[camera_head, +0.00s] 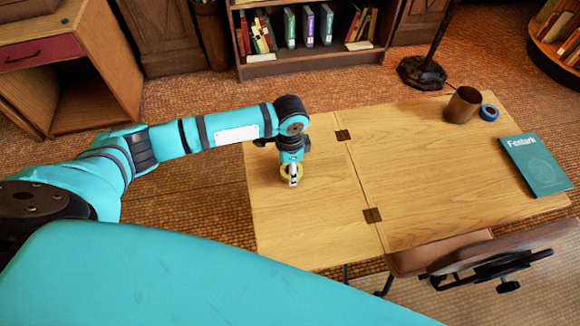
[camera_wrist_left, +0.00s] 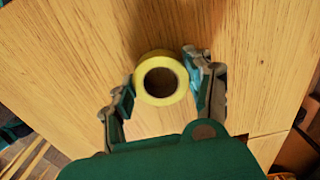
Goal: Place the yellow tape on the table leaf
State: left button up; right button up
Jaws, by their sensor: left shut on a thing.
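The yellow tape (camera_wrist_left: 152,59) is a ring seen between the fingers of my left gripper (camera_wrist_left: 160,82) in the left wrist view. My left gripper is shut on it. In the head view, the tape (camera_head: 284,171) shows as a small patch of yellow, partly hidden by my left gripper (camera_head: 292,178). Both are over the table leaf (camera_head: 290,225), the left wooden section joined to the main top by two dark hinges. I cannot tell if the tape touches the leaf. My right gripper is not in view.
The main tabletop (camera_head: 430,165) holds a brown cup (camera_head: 462,105), a blue tape roll (camera_head: 489,113) and a green book (camera_head: 536,165) on its right side. A chair (camera_head: 440,255) stands at the near edge. The leaf around my gripper is clear.

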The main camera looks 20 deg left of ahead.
pick_arm(q)
jog(key=shift+f, duration=0.1)
jog(key=o, duration=1)
notch_tip(320, 180, up, 12)
